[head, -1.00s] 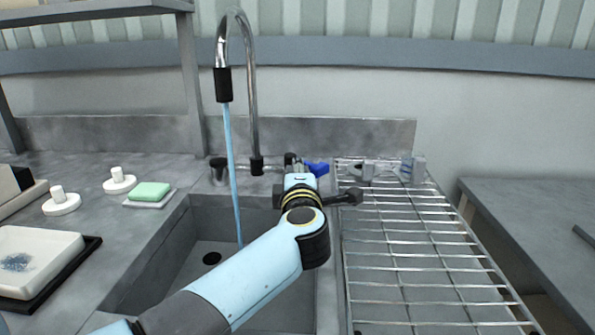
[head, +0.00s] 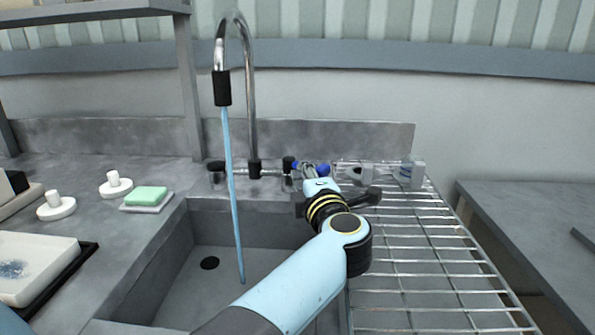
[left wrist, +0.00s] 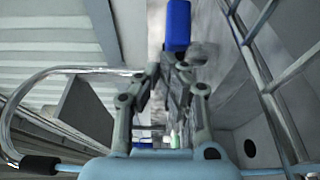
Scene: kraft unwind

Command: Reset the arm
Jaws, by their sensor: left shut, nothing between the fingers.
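My left arm reaches in from the bottom over the sink (head: 225,252). Its gripper (head: 309,170) is at the back edge of the sink, shut and empty, in front of the tap's blue handle (head: 323,169). The gripper hides part of that handle; I cannot tell whether they touch. In the left wrist view a blue piece (left wrist: 177,25) shows beyond the closed fingers (left wrist: 168,75). The tall tap (head: 250,100) has a blue water stream (head: 231,180) falling into the sink. My right gripper is not in view.
A wire drying rack (head: 420,262) stands right of the sink, with small cups (head: 412,172) at its far end. On the left counter are a green sponge (head: 146,195), two white knobbed pieces (head: 115,185) and a white tray (head: 40,255). Another counter (head: 530,215) stands far right.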

